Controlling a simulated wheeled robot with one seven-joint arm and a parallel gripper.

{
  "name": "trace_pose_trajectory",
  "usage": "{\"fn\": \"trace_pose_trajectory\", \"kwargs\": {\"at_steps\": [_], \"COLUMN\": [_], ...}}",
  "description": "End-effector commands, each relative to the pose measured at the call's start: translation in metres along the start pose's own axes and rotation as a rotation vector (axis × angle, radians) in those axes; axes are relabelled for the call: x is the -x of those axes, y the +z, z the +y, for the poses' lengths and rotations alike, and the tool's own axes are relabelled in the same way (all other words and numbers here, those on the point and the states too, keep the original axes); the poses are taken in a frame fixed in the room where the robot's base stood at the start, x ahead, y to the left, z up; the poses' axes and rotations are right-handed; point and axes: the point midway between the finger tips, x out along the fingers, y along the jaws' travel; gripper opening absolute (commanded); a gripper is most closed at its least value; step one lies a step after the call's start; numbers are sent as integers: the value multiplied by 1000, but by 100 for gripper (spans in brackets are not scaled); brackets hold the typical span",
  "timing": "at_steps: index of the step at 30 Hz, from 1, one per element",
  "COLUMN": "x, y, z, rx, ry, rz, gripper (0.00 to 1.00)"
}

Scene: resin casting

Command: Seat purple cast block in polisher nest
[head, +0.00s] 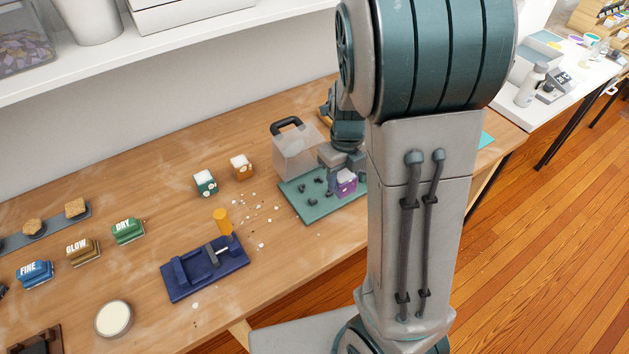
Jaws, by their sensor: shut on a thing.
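The purple cast block (346,184), with a pale top, is at my gripper (341,172), over the right part of a green mat. My gripper is shut on it, seen small and partly behind my arm. I cannot tell whether the block touches the mat. A navy blue fixture (178,291) with a recess, a grey clamp part and an upright orange handle (222,221) lies front left of the mat. It looks like the polisher nest, and no block shows in it.
The green mat (300,208) holds dark pegs and a clear box (291,155) with a black handle. A teal block (205,183) and an orange block (241,167) stand left of it. Crumbs lie between mat and fixture. Labelled blocks, like DRY (128,231), stand left. My arm hides the table's right side.

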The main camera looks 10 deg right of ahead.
Motion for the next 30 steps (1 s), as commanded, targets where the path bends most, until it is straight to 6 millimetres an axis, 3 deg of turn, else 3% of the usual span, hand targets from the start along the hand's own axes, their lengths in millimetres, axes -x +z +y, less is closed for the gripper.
{"fn": "trace_pose_trajectory", "kwargs": {"at_steps": [13, 19, 26, 30], "x": [-47, -56, -88, -94], "y": [77, 88, 87, 88], "z": [14, 17, 16, 17], "rx": [-1, -1, -3, -1], "ry": [-1, 0, 0, -1], "rz": [1, 0, 2, -1], "gripper": [19, 19, 19, 19]}}
